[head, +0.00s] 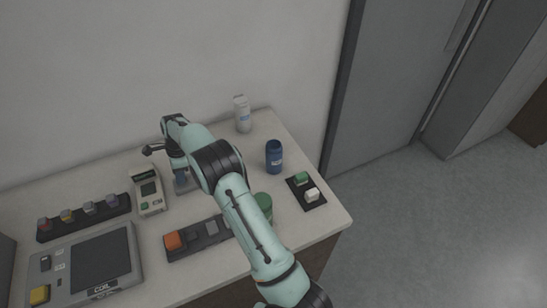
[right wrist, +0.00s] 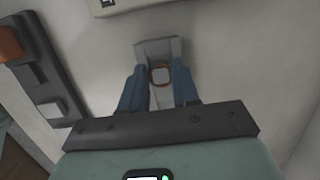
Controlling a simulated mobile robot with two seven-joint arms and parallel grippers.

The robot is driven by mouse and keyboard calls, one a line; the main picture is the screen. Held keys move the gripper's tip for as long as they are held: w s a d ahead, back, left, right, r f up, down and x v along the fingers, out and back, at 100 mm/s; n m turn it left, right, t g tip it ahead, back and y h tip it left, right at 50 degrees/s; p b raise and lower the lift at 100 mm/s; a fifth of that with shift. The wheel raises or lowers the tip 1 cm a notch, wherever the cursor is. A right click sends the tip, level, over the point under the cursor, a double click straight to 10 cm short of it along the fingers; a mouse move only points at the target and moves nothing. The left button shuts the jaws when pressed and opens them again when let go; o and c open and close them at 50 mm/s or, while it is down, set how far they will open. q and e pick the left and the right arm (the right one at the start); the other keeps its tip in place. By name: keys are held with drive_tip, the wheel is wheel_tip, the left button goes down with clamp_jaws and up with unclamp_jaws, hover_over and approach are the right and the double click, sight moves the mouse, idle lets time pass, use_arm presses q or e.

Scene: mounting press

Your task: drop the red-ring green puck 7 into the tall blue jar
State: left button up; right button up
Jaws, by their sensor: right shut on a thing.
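My right gripper (head: 182,182) points down at the table beside the small white meter. In the right wrist view its blue fingers (right wrist: 159,88) are shut on a small rounded piece with a reddish-brown rim (right wrist: 160,75), taken as the red-ring puck; its face looks grey, and no green or number is readable. A grey block (right wrist: 158,48) shows just beyond and under it; I cannot tell whether they touch. The tall blue jar (head: 274,158) stands upright to the right of the gripper, apart from it. My left gripper is out of view.
A green jar (head: 264,203) is partly hidden behind my right arm. A black tray (head: 307,202) holds a green and a white block. A white bottle (head: 242,114) stands at the back. A dark tray with an orange block (head: 173,240), a meter (head: 149,196) and a rack (head: 84,220) are left.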

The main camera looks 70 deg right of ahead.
drive_tip(key=shift+r, duration=2.8)
